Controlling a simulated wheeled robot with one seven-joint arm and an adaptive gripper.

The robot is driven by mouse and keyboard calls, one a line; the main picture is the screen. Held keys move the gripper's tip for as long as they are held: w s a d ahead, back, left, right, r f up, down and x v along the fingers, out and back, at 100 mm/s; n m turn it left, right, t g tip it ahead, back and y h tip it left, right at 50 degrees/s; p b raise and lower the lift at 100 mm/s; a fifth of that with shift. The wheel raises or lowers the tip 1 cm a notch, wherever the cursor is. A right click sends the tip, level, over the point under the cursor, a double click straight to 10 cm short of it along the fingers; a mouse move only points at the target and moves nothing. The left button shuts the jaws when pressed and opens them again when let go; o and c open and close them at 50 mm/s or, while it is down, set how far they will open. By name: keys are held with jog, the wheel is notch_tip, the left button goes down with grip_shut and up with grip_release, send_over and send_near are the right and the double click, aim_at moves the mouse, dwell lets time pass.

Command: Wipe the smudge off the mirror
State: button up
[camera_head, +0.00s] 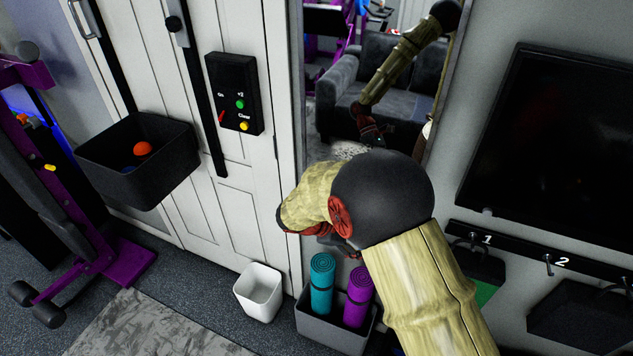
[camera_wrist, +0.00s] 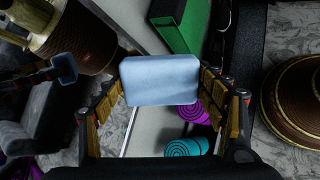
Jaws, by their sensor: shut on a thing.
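The mirror (camera_head: 335,95) is a tall panel in the middle of the head view, reflecting a grey sofa and my arm. My gripper (camera_wrist: 163,88) is shut on a light blue sponge-like block (camera_wrist: 160,72), held between its fingertips in the wrist view. The gripper and block also show reflected at the left of the wrist view, apart from the real block. A pale speckled patch shows low in the mirror in the head view; I cannot tell if it is the smudge or a reflection.
Below the mirror stand a grey bin (camera_head: 333,330) with teal (camera_head: 321,285) and purple (camera_head: 357,298) rolled mats and a white bin (camera_head: 259,292). A black wall basket (camera_head: 120,178) is left. A dark screen (camera_head: 560,150) and hook rail (camera_head: 530,256) are right.

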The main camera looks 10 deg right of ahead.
jog(key=w+a+r+n+t+h, duration=0.2)
jog(key=w+r+n+t+h, duration=0.1)
jog(key=w+r+n+t, duration=0.25)
jog(key=n+t+y+b, duration=0.2)
jog(key=n+t+y, duration=0.15)
jog(key=t, duration=0.45)
send_near(331, 157)
jog(key=shift+n+h, duration=0.3)
jog(key=shift+h, duration=0.15)
jog(key=shift+x, duration=2.4)
jog(key=shift+w+d+f, duration=0.2)
jog(key=shift+w+d, duration=0.15)
jog(key=shift+w, duration=0.45)
jog(key=shift+s+d+b, duration=2.9)
jog(key=shift+s+d, duration=2.35)
jog(key=shift+d, duration=1.85)
jog(key=w+a+r, duration=0.1)
jog(key=w+a, duration=0.3)
jog(key=a, duration=0.2)
jog(key=shift+w+r+b, duration=0.15)
jog(key=shift+r+b, duration=0.2)
